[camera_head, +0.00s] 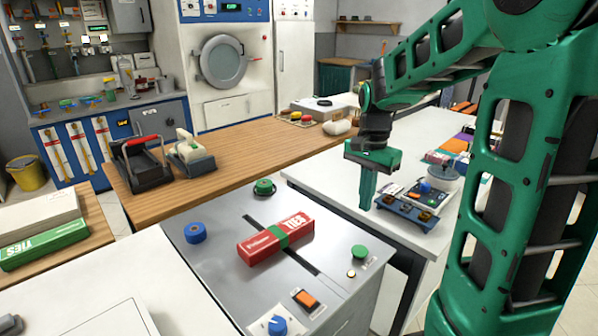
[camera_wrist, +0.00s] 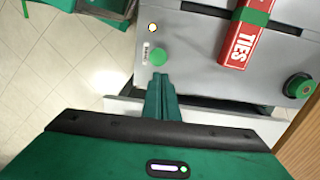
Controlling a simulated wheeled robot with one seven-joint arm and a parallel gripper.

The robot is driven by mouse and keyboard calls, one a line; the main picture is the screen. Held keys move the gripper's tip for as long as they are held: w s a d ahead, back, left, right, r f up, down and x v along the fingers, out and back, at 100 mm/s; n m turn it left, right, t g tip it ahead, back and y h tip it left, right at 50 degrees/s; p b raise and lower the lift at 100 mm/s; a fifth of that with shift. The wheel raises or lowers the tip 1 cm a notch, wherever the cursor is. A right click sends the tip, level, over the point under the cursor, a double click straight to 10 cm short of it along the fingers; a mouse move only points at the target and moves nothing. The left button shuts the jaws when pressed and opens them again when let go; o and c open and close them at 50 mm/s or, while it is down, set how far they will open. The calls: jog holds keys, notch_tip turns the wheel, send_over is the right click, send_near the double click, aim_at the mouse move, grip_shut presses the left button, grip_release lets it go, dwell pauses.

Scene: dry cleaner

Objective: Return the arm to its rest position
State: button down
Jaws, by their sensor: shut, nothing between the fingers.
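My green arm rises at the right of the head view and bends over toward the middle. My gripper (camera_head: 367,188) points down above the near left edge of the white table (camera_head: 420,135). Its fingers are together with nothing between them. In the wrist view my gripper (camera_wrist: 161,82) shows as closed green fingers, in line with the edge of the grey machine (camera_wrist: 190,60). A red box marked TIES (camera_head: 275,240) with a green band lies on the grey machine's top, apart from my gripper. The red box also shows in the wrist view (camera_wrist: 240,40).
A blue tray device (camera_head: 408,211) and a grey bowl (camera_head: 440,178) stand on the white table close to my gripper. The grey machine carries green knobs (camera_head: 359,252) and a blue knob (camera_head: 195,232). A wooden counter (camera_head: 240,150) with two irons stands behind.

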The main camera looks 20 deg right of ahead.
jog(key=s+a+f+n, duration=0.1)
jog(key=s+n, duration=0.6)
jog(key=s, duration=1.5)
jog(key=shift+f+n, duration=0.2)
jog(key=shift+n, duration=0.1)
jog(key=shift+s, duration=0.1)
jog(key=shift+w+f, duration=0.25)
jog(key=shift+w, duration=0.35)
dwell(1.2)
